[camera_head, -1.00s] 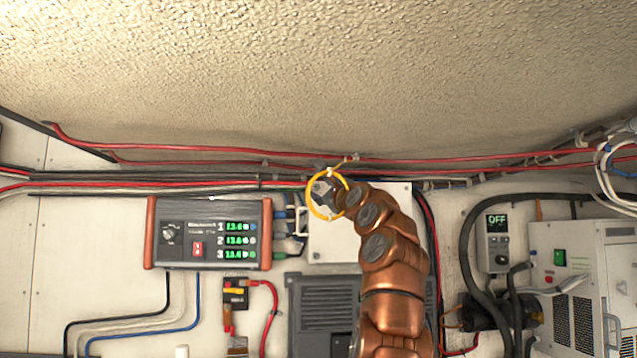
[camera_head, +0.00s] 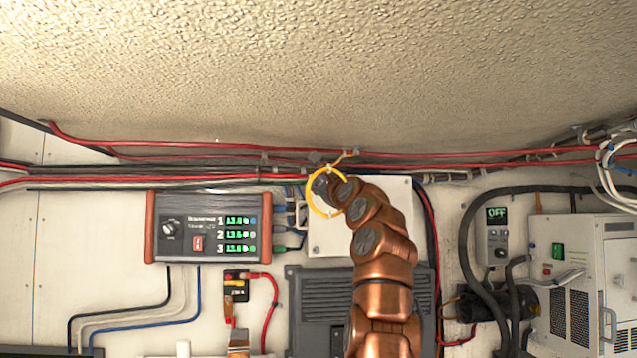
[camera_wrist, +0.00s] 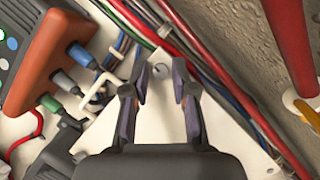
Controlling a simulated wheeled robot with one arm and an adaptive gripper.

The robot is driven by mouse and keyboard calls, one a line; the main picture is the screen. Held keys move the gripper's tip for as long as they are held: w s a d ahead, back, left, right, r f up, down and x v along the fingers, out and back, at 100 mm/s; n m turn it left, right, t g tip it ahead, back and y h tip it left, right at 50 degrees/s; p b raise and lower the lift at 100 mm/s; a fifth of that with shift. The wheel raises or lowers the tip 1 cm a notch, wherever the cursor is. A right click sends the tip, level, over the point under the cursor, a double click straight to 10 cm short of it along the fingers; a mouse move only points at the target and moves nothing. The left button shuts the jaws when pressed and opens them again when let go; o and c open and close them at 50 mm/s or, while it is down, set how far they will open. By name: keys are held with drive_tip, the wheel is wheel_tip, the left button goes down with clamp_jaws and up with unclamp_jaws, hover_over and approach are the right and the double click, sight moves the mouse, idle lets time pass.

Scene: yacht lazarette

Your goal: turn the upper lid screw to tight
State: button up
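A white box lid (camera_head: 400,215) is on the wall behind my arm; it also shows in the wrist view (camera_wrist: 105,140). In the wrist view a small round lid screw (camera_wrist: 160,71) sits near the lid's corner, between and just beyond my fingertips. My gripper (camera_wrist: 162,88) is open, with a finger on either side of the screw and nothing between them. In the head view my wrist covers the lid's upper left part and hides the screw. Whether the fingers touch the screw, and how far it is turned, I cannot tell.
Red and black cables (camera_head: 200,150) run along the wall just above the lid. A charger with green readouts (camera_head: 208,228) is left of the lid, with plugs between. A grey finned unit (camera_head: 318,310) is below. A yellow ring (camera_head: 314,202) shows around my wrist.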

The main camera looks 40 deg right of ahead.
clamp_jaws()
drive_tip(key=shift+r, duration=0.1)
drive_tip(key=m+p, duration=0.1)
drive_tip(key=s+d+m+h+p, duration=0.1)
drive_tip(key=p, duration=0.1)
drive_tip(key=shift+r+m+h+p, duration=0.3)
drive_tip(key=shift+m, duration=0.1)
idle(0.6)
drive_tip(key=shift+w+a, duration=0.25)
drive_tip(key=shift+a, duration=0.05)
idle(1.2)
drive_tip(key=shift+o, duration=1.6)
unclamp_jaws()
drive_tip(key=shift+o, duration=0.5)
drive_tip(key=shift+f, duration=0.15)
drive_tip(key=shift+w, duration=0.15)
